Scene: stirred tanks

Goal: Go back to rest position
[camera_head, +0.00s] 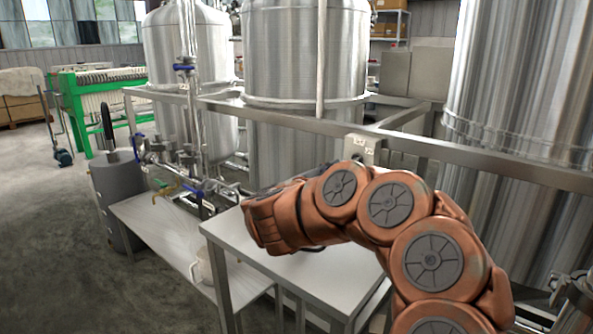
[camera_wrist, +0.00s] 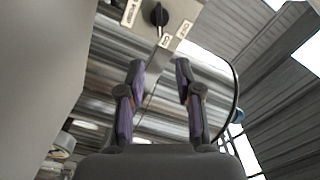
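In the wrist view my gripper (camera_wrist: 158,72) has its two dark fingers apart, with nothing between them. Its fingers point up the picture toward a metal switch box (camera_wrist: 180,12) with a black knob (camera_wrist: 155,14) and small white labels. The gripper appears apart from the box. In the head view my copper-coloured arm reaches from the lower right toward the middle, over a white table (camera_head: 325,283). The gripper itself is mostly hidden behind the arm there. The switch box (camera_head: 361,147) shows on the metal rail just beyond the arm.
Large steel tanks (camera_head: 305,55) stand behind a metal rail (camera_head: 480,165), with another at the right (camera_head: 520,80). A lower bench (camera_head: 165,240), a white bucket (camera_head: 203,266), valves (camera_head: 185,190) and a grey cylinder (camera_head: 118,195) are left. Open concrete floor (camera_head: 50,260) lies far left.

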